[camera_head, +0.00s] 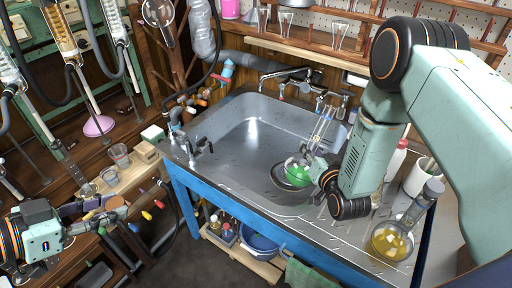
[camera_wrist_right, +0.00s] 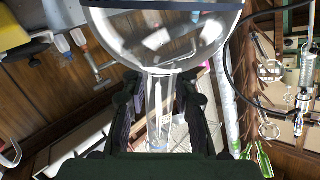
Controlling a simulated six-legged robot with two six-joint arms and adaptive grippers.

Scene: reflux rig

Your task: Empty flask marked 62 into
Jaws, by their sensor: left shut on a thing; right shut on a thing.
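My right gripper (camera_head: 322,168) is at the right side of the sink, beside a round glass flask with bright green contents (camera_head: 297,174). A clear glass neck or tube (camera_head: 322,128) rises above it. In the right wrist view my right gripper (camera_wrist_right: 165,115) is shut around the neck of a clear round-bottomed flask (camera_wrist_right: 155,35), and its bulb fills the top. I cannot read the number 62 anywhere. My left gripper (camera_head: 100,212) is at the lower left, shut on a small brown round thing (camera_head: 115,203), partly hidden by the fingers. A flask with yellow liquid (camera_head: 391,242) stands on the right counter.
A white bottle (camera_head: 396,160) and a white container (camera_head: 420,177) stand at the right. Beakers (camera_head: 119,154) stand on the left bench.

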